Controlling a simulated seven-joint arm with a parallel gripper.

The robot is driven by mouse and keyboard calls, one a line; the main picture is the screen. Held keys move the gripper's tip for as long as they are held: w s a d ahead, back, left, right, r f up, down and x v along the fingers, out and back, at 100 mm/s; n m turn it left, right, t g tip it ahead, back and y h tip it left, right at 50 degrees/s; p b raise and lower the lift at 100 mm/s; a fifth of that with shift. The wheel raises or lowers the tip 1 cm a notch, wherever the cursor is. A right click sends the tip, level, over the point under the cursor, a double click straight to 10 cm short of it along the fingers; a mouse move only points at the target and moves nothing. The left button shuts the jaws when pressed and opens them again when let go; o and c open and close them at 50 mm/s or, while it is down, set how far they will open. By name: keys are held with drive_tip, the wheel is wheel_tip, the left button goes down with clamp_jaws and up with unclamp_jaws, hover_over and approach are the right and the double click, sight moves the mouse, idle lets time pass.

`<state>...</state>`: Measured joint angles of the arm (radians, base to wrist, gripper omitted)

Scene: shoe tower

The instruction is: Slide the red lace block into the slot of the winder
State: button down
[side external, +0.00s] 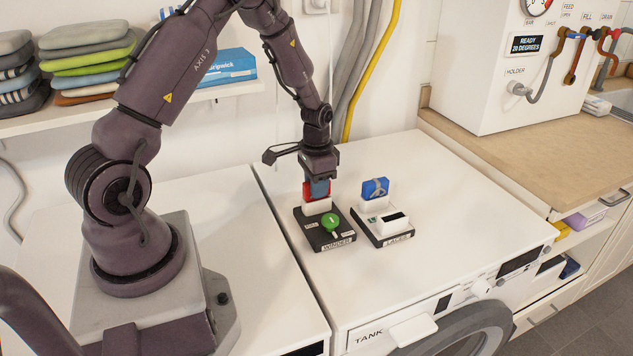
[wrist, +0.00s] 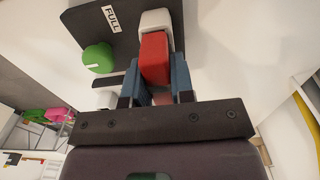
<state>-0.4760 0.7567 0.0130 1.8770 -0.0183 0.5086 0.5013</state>
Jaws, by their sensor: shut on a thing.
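My gripper (side external: 320,188) points down over the winder and is shut on the red lace block (side external: 308,191). In the wrist view the block (wrist: 155,55) sits between my two blue-grey fingers (wrist: 155,84). The winder (side external: 316,240) is a dark base with a green knob (side external: 331,222) and a white slot piece (side external: 318,207). The block's lower end is right at the top of the slot piece; I cannot tell how far it is inside. The slot piece (wrist: 155,20) also shows just beyond the block in the wrist view.
The white machine top (side external: 450,220) is clear to the right. A wall with hoses rises behind.

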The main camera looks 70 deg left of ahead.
drive_tip(key=shift+f, duration=0.15)
drive_tip(key=c, duration=0.9)
unclamp_jaws()
wheel_tip(320, 180, up, 13)
